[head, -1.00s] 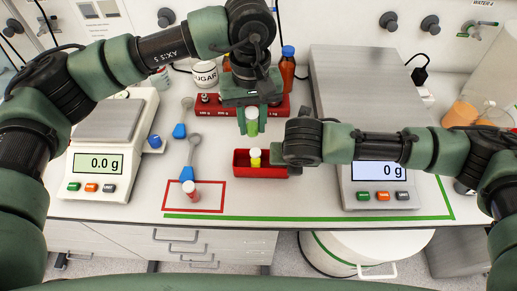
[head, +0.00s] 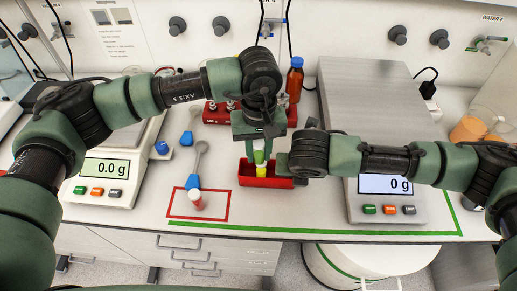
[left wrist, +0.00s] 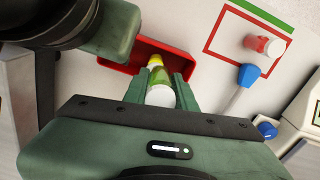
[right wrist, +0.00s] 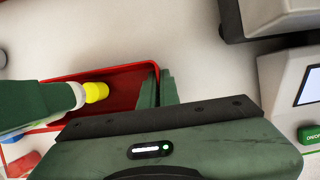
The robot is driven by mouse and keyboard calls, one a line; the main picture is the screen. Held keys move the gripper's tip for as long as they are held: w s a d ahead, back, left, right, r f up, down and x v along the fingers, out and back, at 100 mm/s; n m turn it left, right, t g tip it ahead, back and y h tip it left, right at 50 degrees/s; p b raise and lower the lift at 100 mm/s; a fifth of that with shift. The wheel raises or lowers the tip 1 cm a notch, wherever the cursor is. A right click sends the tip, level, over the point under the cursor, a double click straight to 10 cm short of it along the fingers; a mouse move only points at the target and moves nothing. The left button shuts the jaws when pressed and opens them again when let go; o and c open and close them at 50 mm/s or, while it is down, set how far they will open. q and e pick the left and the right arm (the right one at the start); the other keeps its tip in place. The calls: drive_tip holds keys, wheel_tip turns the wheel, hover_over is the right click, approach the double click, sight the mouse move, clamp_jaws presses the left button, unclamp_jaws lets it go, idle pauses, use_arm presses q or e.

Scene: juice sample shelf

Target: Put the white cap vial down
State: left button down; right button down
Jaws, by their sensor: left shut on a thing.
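My left gripper (head: 258,152) is shut on the white cap vial (head: 259,157), which has green contents. In the left wrist view, its white cap (left wrist: 160,96) shows between the fingers. I cannot tell whether the held vial touches the tray floor. The yellow cap also shows in the right wrist view (right wrist: 97,92). My right gripper (right wrist: 158,88) is at the tray's right end, its fingers close together on either side of the end wall.
Scales stand left (head: 105,167) and right (head: 388,187).

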sight(259, 142)
use_arm(q)
drive_tip(key=shift+f, duration=0.35)
drive_tip(key=c, duration=1.1)
unclamp_jaws()
drive_tip(key=shift+c, duration=0.2)
wheel_tip(259, 142, up, 13)
drive_tip(key=shift+r, duration=0.15)
drive_tip(key=shift+c, duration=1.1)
